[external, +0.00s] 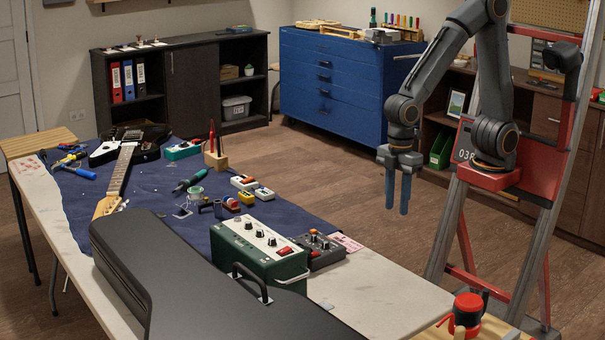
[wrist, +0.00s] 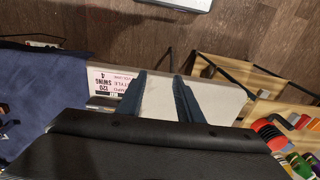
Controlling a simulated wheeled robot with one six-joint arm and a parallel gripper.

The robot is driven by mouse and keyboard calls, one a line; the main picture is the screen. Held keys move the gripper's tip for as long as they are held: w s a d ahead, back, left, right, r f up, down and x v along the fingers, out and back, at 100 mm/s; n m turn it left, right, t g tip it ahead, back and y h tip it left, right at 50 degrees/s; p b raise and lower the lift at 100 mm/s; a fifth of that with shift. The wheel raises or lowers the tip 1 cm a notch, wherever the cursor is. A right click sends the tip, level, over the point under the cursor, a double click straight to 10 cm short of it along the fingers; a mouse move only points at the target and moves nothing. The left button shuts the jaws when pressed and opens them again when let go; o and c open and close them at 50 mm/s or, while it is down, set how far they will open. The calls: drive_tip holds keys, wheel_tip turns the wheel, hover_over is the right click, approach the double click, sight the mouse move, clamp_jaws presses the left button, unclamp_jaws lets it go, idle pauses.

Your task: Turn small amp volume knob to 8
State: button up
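The small amp (external: 260,250) is a dark green box with a light top panel, a row of knobs and a red switch. It stands on the table's blue mat, behind the black guitar case. The knobs are too small to read their settings, and I cannot tell which one is volume. My gripper (external: 398,196) hangs in the air to the right of the amp and higher in the picture, fingers pointing down. In the wrist view its two blue fingers (wrist: 158,98) are apart with nothing between them. The amp does not show in the wrist view.
A dark pedal box (external: 320,250) sits right beside the amp. The black guitar case (external: 190,275) lies in front. A pink-and-white card (wrist: 112,76) lies on the table edge. A red-and-black object (external: 467,312) stands at lower right. The table's right end (external: 385,293) is mostly bare.

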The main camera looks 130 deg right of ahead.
drive_tip(key=w+d+r+n, duration=0.1)
drive_tip(key=w+d+r, duration=0.1)
drive_tip(key=w, duration=0.6)
drive_tip(key=w+d+r+n+t+y+p, duration=0.1)
drive_tip(key=w+r+n, duration=0.1)
drive_tip(key=w, duration=0.6)
drive_tip(key=w+d+r+n, duration=0.1)
drive_tip(key=w+d+r, duration=0.15)
drive_tip(key=w, duration=0.55)
drive_tip(key=n+t+y+p, duration=0.1)
drive_tip(key=n+t+y, duration=0.1)
drive_tip(key=n, duration=0.3)
approach(260, 230)
drive_tip(key=p+x, duration=0.1)
drive_tip(key=x, duration=0.6)
drive_tip(key=shift+f+p, duration=0.25)
drive_tip(key=shift+p, duration=0.05)
drive_tip(key=shift+c, duration=0.2)
clamp_jaws()
